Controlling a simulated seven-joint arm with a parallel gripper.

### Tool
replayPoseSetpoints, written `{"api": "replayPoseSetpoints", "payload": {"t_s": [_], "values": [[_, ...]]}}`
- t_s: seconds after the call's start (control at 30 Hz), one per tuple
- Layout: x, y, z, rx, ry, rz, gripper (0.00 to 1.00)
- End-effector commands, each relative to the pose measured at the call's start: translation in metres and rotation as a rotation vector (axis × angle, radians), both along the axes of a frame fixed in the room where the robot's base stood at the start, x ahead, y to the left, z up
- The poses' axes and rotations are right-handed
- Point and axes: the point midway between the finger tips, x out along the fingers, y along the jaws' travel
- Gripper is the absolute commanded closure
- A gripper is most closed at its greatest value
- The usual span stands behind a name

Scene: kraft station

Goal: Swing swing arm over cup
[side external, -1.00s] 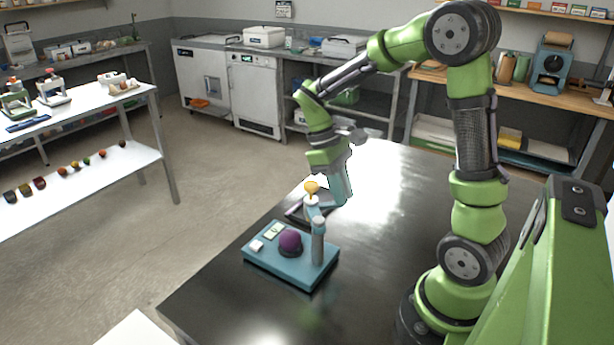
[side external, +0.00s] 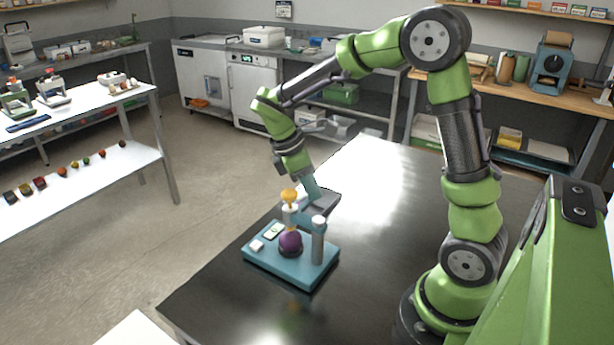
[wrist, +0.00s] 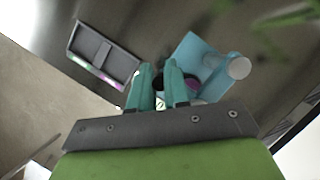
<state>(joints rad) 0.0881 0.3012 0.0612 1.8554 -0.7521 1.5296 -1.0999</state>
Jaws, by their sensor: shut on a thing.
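A teal base plate (side external: 270,262) stands on the black table, with an upright grey-topped post (side external: 318,240) on its right side. A purple ball (side external: 290,240) sits in a dark cup (side external: 291,253) on the plate. The swing arm's end, a white piece (side external: 290,214) topped by a yellow knob (side external: 289,195), shows just above and behind the ball; whether it is directly over the cup is unclear. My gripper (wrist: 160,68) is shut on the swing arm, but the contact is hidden. In the wrist view its teal fingers partly cover the purple ball (wrist: 190,84) beside the post (wrist: 239,68).
A dark shallow tray (side external: 325,203) lies on the table behind the plate and shows at upper left in the wrist view (wrist: 80,38). A small white block (side external: 257,246) and a light card (side external: 273,231) lie on the plate. The table's right side is clear.

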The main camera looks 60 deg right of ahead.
Motion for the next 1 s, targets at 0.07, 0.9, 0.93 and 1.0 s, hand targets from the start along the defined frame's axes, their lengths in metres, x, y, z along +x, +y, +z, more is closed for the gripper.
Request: {"api": "replayPoseSetpoints", "payload": {"t_s": [0.07,0.9,0.93,1.0], "values": [[0.0025,0.0014,0.0014,0.000,-0.005,0.021,1.00],[0.0039,0.0034,0.0007,0.001,-0.004,0.047,0.58],[0.0038,0.0033,0.0006,0.001,-0.004,0.047,0.58],[0.0035,0.0032,0.0005,0.000,-0.002,0.046,0.58]]}}
